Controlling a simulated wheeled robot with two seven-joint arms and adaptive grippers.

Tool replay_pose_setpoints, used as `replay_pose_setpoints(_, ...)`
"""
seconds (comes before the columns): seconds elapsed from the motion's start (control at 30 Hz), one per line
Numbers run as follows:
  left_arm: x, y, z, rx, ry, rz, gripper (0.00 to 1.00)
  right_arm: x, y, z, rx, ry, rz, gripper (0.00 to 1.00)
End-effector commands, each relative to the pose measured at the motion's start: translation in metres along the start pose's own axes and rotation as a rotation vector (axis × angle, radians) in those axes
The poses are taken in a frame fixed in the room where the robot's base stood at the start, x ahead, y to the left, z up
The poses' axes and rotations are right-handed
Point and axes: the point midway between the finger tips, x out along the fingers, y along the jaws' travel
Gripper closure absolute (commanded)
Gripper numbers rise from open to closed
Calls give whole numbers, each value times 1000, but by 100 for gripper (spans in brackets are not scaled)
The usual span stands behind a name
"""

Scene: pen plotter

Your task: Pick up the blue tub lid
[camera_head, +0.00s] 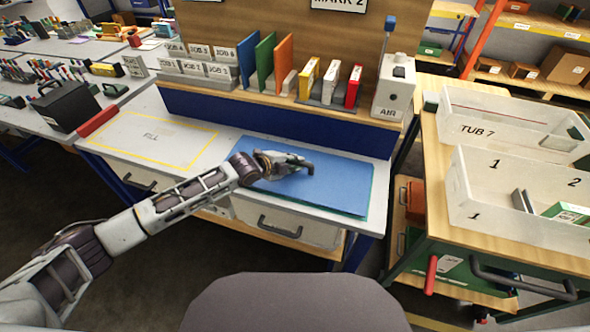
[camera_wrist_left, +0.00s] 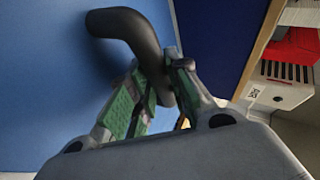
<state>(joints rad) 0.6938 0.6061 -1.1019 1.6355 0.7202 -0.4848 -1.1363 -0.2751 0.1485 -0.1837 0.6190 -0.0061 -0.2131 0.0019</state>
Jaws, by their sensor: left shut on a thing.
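The blue tub lid (camera_head: 335,188) is a flat blue panel at the right part of the workbench, with a green edge showing along its side. It fills the left of the left wrist view (camera_wrist_left: 45,75). A dark curved handle (camera_wrist_left: 122,24) stands up from the blue surface there. My left gripper (camera_head: 302,166) is over the middle of the lid. Its green-padded fingers (camera_wrist_left: 160,88) are shut on the handle from both sides. The lid lies flat; I cannot tell whether it touches the bench. My right gripper is not in view.
Behind the lid, a dark blue board (camera_head: 270,128) carries a shelf of colored binders and boxes. A yellow-outlined area (camera_head: 155,140) is free on the left. A side cart with clear tubs (camera_head: 520,125) stands on the right.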

Motion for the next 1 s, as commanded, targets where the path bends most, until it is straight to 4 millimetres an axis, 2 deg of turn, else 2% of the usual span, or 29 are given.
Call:
replay_pose_setpoints(0.23,-1,-2,0,0,0,-1,100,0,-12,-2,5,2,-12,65)
replay_pose_setpoints(0.47,-8,-14,-4,1,1,-3,100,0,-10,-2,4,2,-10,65)
replay_pose_setpoints(1.0,-45,-74,-18,1,0,-2,100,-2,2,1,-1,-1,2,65)
